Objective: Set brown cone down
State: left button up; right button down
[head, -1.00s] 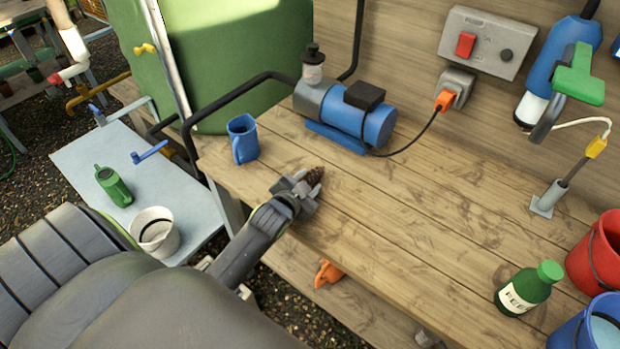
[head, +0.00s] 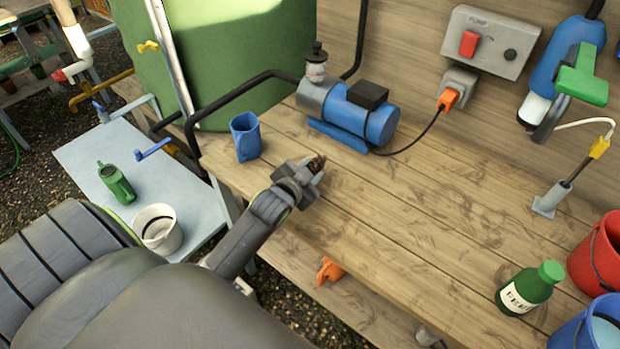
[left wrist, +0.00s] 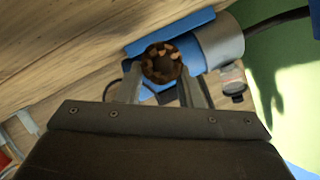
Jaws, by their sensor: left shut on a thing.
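The brown cone (head: 317,163) is held at the tip of my left gripper (head: 311,169), above the wooden bench (head: 420,230) near its front left edge. In the left wrist view the brown cone (left wrist: 161,63) shows end-on between the two fingers of my left gripper (left wrist: 160,85), which is shut on it. The blue pump's body and base show behind it there. I cannot tell exactly how high the cone is over the boards. My right gripper is not in view.
A blue jug (head: 246,137) stands left of the gripper and the blue pump (head: 355,110) stands behind it. A green bottle (head: 529,289), a red bucket (head: 600,252) and a blue bucket (head: 590,330) are at the right. The middle boards are clear.

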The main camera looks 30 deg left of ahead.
pick_arm(q)
notch_tip(320, 180, up, 6)
jog(key=shift+r, duration=0.2)
jog(key=s+d+r+h, duration=0.1)
jog(key=d+r, duration=0.5)
jog(key=r, duration=0.4)
jog(key=d+r+m, duration=0.1)
jog(key=d+r, duration=0.6)
jog(key=r, duration=0.2)
jog(key=shift+s+r+h, duration=0.35)
jog(key=shift+h, duration=0.05)
jog(key=shift+a+f, duration=0.1)
